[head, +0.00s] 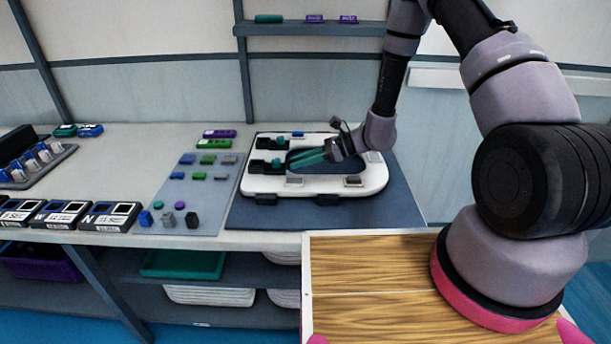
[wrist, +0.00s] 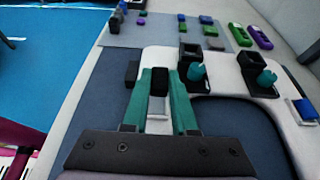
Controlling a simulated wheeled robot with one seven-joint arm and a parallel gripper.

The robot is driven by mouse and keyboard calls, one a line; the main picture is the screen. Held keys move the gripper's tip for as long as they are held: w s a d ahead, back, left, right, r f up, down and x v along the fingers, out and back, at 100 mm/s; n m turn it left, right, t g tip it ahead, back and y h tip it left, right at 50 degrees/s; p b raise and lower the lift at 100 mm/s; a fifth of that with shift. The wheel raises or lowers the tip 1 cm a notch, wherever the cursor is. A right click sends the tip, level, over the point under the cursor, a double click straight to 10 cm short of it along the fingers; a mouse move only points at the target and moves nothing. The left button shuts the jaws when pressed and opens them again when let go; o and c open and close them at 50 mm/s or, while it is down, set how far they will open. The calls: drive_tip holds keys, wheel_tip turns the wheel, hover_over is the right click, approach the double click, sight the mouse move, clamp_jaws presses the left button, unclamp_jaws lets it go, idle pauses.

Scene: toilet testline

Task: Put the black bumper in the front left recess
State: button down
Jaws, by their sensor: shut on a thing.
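My gripper (head: 295,161) has teal fingers and reaches left over the white seat-shaped part (head: 375,181). In the wrist view, my gripper (wrist: 159,75) is shut on a black bumper (wrist: 159,82), one finger on each side. The bumper is hard to make out in the head view. A pale recess (wrist: 158,121) shows between the fingers, just on the near side of the bumper in the wrist view; the same front left recess (head: 295,181) shows in the head view. I cannot tell the bumper's height above the part. Another recess (head: 353,181) lies to the right.
Black blocks with teal knobs (head: 277,163) stand on the part's left side. A blue piece (head: 298,134) is at its back. A grey mat (head: 208,215) with small coloured blocks lies to the left. Labelled boxes (head: 110,215) stand at the table's front edge.

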sight(300, 181)
drive_tip(key=shift+a+f, duration=0.15)
drive_tip(key=shift+f, duration=2.3)
drive_tip(key=shift+f, duration=0.1)
drive_tip(key=c, duration=0.7)
unclamp_jaws()
